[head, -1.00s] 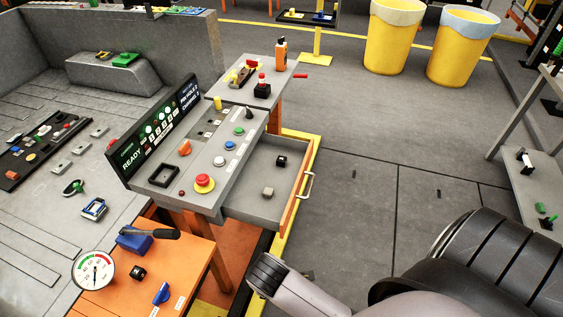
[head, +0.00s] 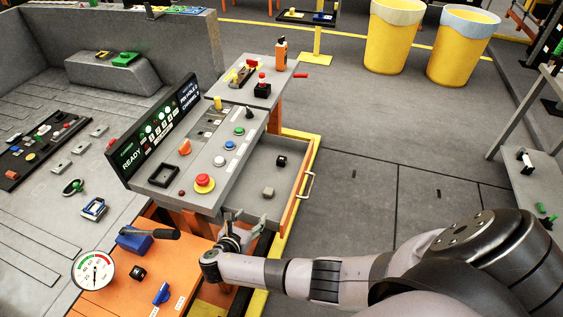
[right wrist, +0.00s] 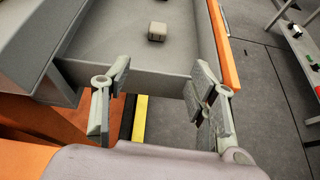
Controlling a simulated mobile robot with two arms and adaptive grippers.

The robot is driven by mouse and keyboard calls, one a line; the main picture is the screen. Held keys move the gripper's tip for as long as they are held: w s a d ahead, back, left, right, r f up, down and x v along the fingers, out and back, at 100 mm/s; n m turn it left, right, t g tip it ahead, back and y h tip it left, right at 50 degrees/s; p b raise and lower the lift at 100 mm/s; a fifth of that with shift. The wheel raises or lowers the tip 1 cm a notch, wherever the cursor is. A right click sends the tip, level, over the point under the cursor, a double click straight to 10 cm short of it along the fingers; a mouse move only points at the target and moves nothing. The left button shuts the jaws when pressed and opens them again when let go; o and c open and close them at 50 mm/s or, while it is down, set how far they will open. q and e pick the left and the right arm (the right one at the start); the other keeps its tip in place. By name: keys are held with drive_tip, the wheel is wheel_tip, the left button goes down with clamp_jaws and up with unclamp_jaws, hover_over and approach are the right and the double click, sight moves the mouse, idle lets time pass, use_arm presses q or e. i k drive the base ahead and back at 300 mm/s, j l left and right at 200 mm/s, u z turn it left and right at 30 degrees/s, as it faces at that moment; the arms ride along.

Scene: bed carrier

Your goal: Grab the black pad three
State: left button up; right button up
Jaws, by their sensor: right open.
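No thing in view is legibly marked as black pad three. A small black block (head: 281,160) lies in the open grey drawer (head: 285,185), towards its back. A grey-beige block (head: 268,193) lies nearer the front of the drawer; it also shows in the right wrist view (right wrist: 157,32). A black round piece (head: 138,273) sits on the orange table. My right gripper (head: 247,221) is open and empty beside the drawer's near end. In the right wrist view my right gripper (right wrist: 162,85) has its fingers spread, with the drawer's near wall beyond them. My left gripper is not in view.
The control panel (head: 222,143) with buttons and a READY display (head: 150,135) stands left of the drawer. The orange table (head: 190,255) holds a gauge (head: 94,269) and a blue lever box (head: 133,240). Open floor lies right of the drawer's handle (head: 309,186).

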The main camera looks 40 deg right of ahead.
sight(282, 160)
drive_tip(key=i+l, duration=0.2)
drive_tip(key=l, duration=0.2)
drive_tip(key=i+l, duration=0.2)
drive_tip(key=l, duration=0.2)
drive_tip(key=i+l, duration=0.15)
drive_tip(key=l, duration=0.25)
drive_tip(key=i+l, duration=0.2)
drive_tip(key=l, duration=0.2)
